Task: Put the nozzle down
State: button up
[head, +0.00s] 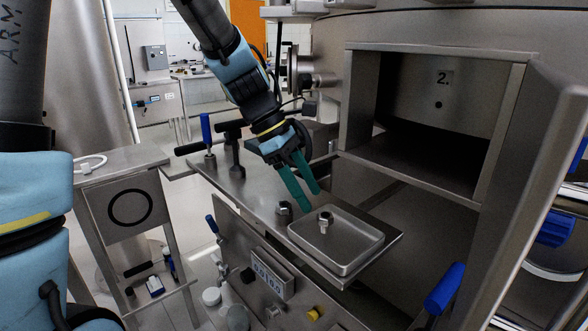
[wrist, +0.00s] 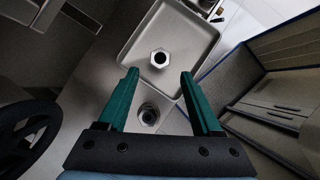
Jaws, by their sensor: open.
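A small metal nozzle (head: 325,218) with a hex-shaped top stands in a shallow rectangular metal tray (head: 362,262). In the wrist view the nozzle (wrist: 159,58) shows its hex rim and dark bore from above, near the tray's lower corner. My gripper (head: 311,200) has two green fingers, spread apart with nothing between them. The fingertips are above the tray's back left edge, and the nozzle is apart from them. In the wrist view the nozzle appears just beyond the gap between the fingertips (wrist: 159,75).
A second hex metal fitting (head: 283,209) sits on the steel worktop (head: 240,186) beside the tray. An open steel chamber marked 2 (head: 440,100) is at the right, its door (head: 545,170) swung outward. Blue-handled valves (head: 206,128) rise from the worktop's back left.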

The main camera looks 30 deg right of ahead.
jog(key=v, duration=0.6)
jog(key=shift+r, duration=0.15)
jog(key=w+a+f+m+t+y, duration=0.1)
jog(key=a+f+m+t, duration=0.1)
jog(key=a, duration=0.8)
jog(key=w+a+f+m+t+y, duration=0.1)
jog(key=a+f+m, duration=0.3)
jog(key=a, duration=0.6)
jog(key=w+a+f+m+t+y, duration=0.2)
jog(key=a+f+m, duration=0.2)
jog(key=a, duration=0.6)
jog(key=shift+w+a+f+t, duration=0.2)
jog(key=shift+w+f+t, duration=0.2)
jog(key=shift+f, duration=0.3)
